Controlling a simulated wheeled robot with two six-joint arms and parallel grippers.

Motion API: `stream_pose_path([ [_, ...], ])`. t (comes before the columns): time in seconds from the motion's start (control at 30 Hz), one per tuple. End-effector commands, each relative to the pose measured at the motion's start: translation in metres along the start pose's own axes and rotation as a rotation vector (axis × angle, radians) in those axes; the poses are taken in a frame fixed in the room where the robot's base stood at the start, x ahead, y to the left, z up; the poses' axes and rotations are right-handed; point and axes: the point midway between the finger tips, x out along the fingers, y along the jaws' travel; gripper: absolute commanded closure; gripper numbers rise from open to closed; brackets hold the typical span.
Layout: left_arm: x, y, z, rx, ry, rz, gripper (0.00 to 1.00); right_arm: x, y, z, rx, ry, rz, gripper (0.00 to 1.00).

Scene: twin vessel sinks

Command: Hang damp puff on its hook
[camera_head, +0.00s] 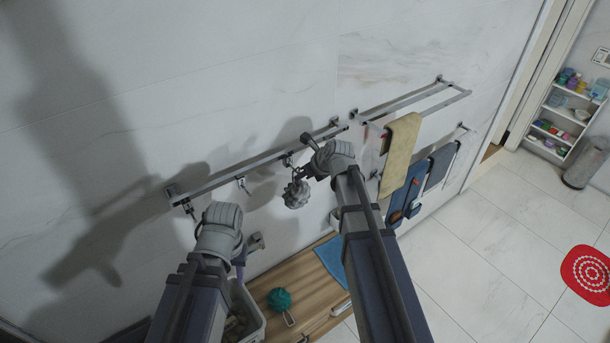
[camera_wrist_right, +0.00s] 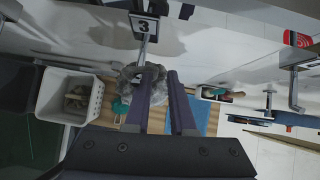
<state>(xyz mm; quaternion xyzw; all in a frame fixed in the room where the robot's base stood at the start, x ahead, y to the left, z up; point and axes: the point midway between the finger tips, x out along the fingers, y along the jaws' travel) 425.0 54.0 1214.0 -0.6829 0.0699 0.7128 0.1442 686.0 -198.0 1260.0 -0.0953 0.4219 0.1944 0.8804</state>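A grey puff (camera_head: 296,193) hangs below the wall rail (camera_head: 262,161), at a small hook (camera_head: 288,161). The exact loop contact is too small to tell. My right gripper (camera_head: 307,156) is just right of the puff, its two fingers apart, with a clear gap between them in the wrist view (camera_wrist_right: 160,98). A teal puff (camera_head: 279,299) lies on the wooden bench. My left gripper (camera_head: 189,212) is under the rail's left end; its finger gap is unclear.
Another hook (camera_head: 243,184) is on the rail to the left. A towel rack at right holds a tan towel (camera_head: 400,148) and blue cloths (camera_head: 404,192). A white basket (camera_wrist_right: 72,96) stands below. A wooden bench (camera_head: 262,285) lies under the rail.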

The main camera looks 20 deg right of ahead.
Motion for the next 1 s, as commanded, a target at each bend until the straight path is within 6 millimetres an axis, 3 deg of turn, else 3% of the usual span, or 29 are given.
stream_pose_path([
  [0.03, 0.0, 0.0, 0.0, 0.0, 0.0, 0.0, 0.64, 0.004, 0.003, 0.009, 0.005, -0.018, 0.008, 0.59],
  [0.3, -0.004, 0.0, 0.0, -0.001, 0.0, 0.0, 0.64, -0.001, 0.003, 0.009, 0.005, -0.018, 0.008, 0.59],
  [0.53, -0.034, -0.003, 0.002, -0.016, -0.001, 0.002, 0.64, -0.042, -0.001, 0.004, 0.007, -0.013, 0.003, 0.59],
  [0.7, -0.025, -0.002, 0.002, -0.016, -0.001, 0.002, 0.64, -0.063, -0.001, -0.036, 0.008, -0.011, 0.0, 0.59],
  [1.0, -0.024, -0.002, 0.002, -0.015, -0.001, 0.002, 0.64, -0.098, -0.002, -0.082, 0.005, -0.007, -0.001, 0.59],
])
